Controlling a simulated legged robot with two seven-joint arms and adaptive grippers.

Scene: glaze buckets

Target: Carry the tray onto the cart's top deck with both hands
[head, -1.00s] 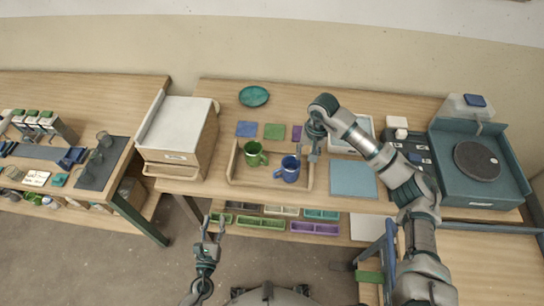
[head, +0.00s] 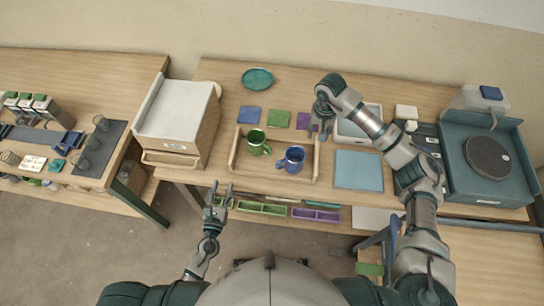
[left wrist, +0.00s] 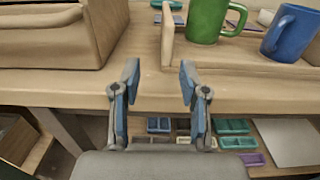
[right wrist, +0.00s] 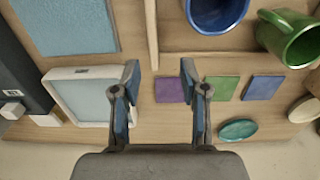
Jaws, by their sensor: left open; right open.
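The wooden tray (head: 236,152) stands on the middle table and holds a green mug (head: 256,143) and a blue mug (head: 291,159), both upright. My left gripper (head: 218,192) is open and empty, in front of the table edge and below the tray's left front corner. In the left wrist view, the tray's left end (left wrist: 167,38) lies ahead of the open fingers. My right gripper (head: 319,130) is open above the tray's back right corner; the right wrist view shows the tray's side wall (right wrist: 151,30) beside it.
A wooden box with a pale lid (head: 178,110) stands left of the tray. Coloured tiles (head: 279,118) and a teal dish (head: 257,78) lie behind it. A light-blue mat (head: 358,170) and a potter's wheel (head: 488,157) are to the right. A blue-railed wooden surface (head: 480,255) shows at lower right.

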